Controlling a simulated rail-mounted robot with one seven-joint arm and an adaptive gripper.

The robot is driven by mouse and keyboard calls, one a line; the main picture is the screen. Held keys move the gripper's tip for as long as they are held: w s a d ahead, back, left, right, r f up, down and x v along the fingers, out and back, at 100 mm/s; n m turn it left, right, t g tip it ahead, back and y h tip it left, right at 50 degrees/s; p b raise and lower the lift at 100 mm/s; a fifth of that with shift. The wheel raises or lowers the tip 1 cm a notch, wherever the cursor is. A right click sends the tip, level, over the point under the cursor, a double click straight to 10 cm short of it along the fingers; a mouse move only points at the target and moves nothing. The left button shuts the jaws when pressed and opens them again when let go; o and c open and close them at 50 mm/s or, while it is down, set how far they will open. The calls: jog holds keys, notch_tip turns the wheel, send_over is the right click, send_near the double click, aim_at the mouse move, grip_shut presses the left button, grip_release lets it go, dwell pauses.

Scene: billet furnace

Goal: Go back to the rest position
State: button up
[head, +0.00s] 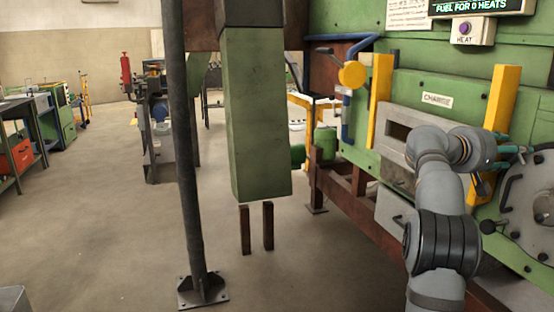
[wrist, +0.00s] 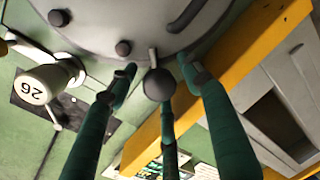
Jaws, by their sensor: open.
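My gripper (head: 512,150) is at the right of the head view, in front of the green furnace (head: 440,82) and close to the upper edge of its round grey door (head: 530,195). In the wrist view its teal fingers (wrist: 157,76) are spread apart and hold nothing. A dark ball knob (wrist: 158,86) on a short grey stem shows between the fingers. The round door (wrist: 125,20) with its bolts fills the top of the wrist view. I cannot tell whether any finger touches the knob. My grey arm is bent, reaching up from the bottom right.
The rectangular charge opening (head: 397,132) is left of my gripper, between yellow uprights (head: 380,100). A heat button box (head: 472,32) is above. A hanging green column (head: 257,115) and dark post (head: 186,150) stand mid-view. A white dial marked 26 (wrist: 42,86) is near the fingers.

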jog(key=v, duration=1.2)
jog(key=x, duration=0.8)
jog(key=p+x, duration=0.1)
jog(key=x, duration=0.3)
jog(key=shift+w+d+r, duration=0.1)
jog(key=shift+d+r, duration=0.05)
jog(key=shift+r, duration=0.15)
jog(key=n+p, duration=0.2)
jog(key=n, duration=0.1)
jog(key=shift+r+g+p, duration=0.1)
jog(key=shift+g+p, duration=0.2)
jog(key=shift+p, duration=0.05)
jog(key=shift+f+n+p, duration=0.2)
jog(key=shift+n+p, duration=0.55)
jog(key=shift+n, duration=0.05)
jog(key=shift+f+n+h+p, duration=0.2)
jog(key=shift+n+h+p, duration=0.1)
jog(key=shift+n, duration=0.3)
jog(key=shift+o, duration=0.5)
